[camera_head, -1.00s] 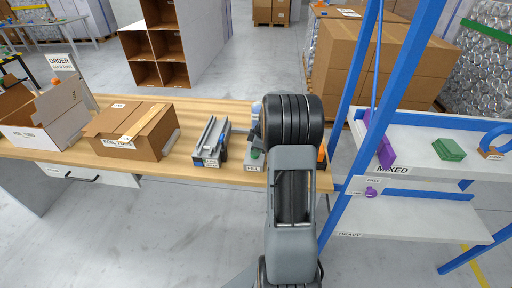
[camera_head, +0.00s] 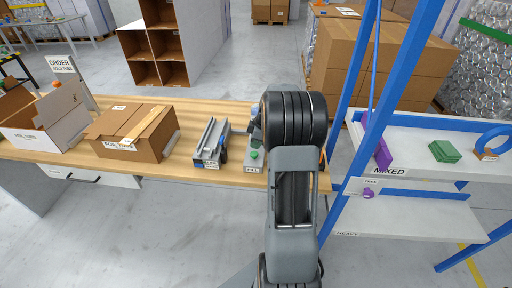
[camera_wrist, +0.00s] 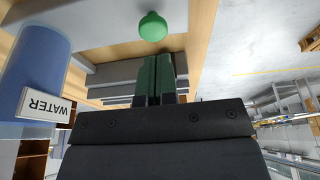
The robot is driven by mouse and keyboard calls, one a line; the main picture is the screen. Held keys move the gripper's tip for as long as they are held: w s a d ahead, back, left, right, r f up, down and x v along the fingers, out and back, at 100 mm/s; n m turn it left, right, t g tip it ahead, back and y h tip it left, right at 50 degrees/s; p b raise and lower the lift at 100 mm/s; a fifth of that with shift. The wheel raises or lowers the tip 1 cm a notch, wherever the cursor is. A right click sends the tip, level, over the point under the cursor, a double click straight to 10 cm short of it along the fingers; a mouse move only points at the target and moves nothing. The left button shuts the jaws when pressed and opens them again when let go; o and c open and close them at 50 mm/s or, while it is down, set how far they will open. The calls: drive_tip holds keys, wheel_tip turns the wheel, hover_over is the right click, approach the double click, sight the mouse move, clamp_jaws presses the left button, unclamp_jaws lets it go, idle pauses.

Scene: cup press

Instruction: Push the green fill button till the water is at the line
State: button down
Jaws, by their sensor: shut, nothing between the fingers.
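The green fill button (camera_head: 254,155) sits on a grey base with a FILL label on the wooden table, just left of my arm in the head view. In the wrist view, the round green button (camera_wrist: 152,27) is at the top centre. My gripper (camera_wrist: 158,58) is shut and empty, its dark green fingers side by side pointing towards the button, with a visible gap between. A blue cylinder (camera_wrist: 36,62) with an upside-down WATER label stands at the left. The water level and line cannot be made out. My arm hides the gripper in the head view.
A blue-framed shelf (camera_head: 420,212) stands close on the right of my arm. Floor in front is clear.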

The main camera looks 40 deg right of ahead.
drive_tip(key=v, duration=0.9)
idle(0.3)
drive_tip(key=s+a+r+m+h, duration=0.1)
drive_tip(key=s+a+m, duration=0.1)
drive_tip(key=a, duration=0.6)
drive_tip(key=s+a+r+m, duration=0.1)
drive_tip(key=s+a+m, duration=0.15)
drive_tip(key=a, duration=0.45)
drive_tip(key=s+a+f+m+t+h, duration=0.1)
drive_tip(key=s+a+f+m, duration=0.2)
drive_tip(key=s+a, duration=0.7)
drive_tip(key=shift+s+a+f+m, duration=0.15)
drive_tip(key=shift+s+a+m, duration=0.2)
drive_tip(key=shift+m, duration=0.5)
drive_tip(key=shift+d, duration=0.1)
